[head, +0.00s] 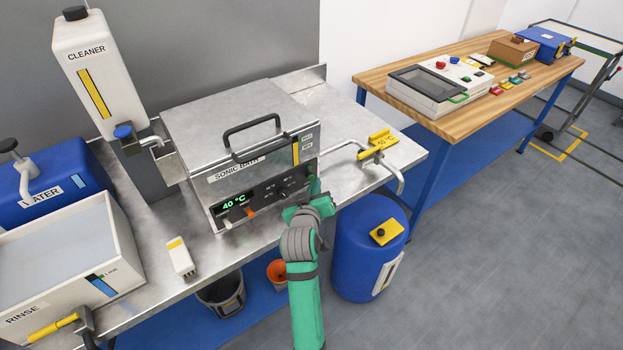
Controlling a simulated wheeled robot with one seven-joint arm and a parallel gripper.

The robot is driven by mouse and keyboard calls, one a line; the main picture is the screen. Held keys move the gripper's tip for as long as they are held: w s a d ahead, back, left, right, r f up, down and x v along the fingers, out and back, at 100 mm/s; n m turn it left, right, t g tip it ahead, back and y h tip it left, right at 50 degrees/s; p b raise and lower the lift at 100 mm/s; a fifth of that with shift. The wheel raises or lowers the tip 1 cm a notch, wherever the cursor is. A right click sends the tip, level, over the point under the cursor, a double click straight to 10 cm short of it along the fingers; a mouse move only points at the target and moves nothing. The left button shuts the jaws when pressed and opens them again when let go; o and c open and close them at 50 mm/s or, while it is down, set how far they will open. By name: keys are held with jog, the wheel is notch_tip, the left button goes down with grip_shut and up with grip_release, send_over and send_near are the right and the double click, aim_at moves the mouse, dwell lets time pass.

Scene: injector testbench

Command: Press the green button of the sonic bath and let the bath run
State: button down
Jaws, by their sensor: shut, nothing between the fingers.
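The sonic bath (238,140) is a steel box with its lid closed, standing on the steel bench. Its dark front panel (265,196) has a lit green display (234,202) reading 40 °C, an orange switch (250,211) and a dark knob (282,193). My green gripper (314,187) is at the right end of this panel, its fingers shut with nothing between them. It covers that part of the panel, so I cannot make out the green button apart from the green gripper, nor tell whether they touch.
A cleaner bottle (100,75) stands left of the bath, and a rinse tank (60,262) at lower left. A drain pipe with a yellow-handled valve (379,143) juts out at right. A blue drum (368,248) stands on the floor beside my arm.

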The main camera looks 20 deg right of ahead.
jog(key=shift+w+a, duration=0.1)
jog(key=shift+w, duration=0.1)
dwell(0.4)
jog(key=shift+s+d, duration=0.25)
jog(key=shift+s, duration=0.55)
jog(key=shift+s+d, duration=0.3)
jog(key=shift+s, duration=0.5)
jog(key=shift+s+d, duration=0.3)
jog(key=shift+s, duration=0.45)
jog(key=shift+s+d, duration=0.3)
jog(key=shift+s, duration=0.5)
jog(key=shift+w, duration=0.1)
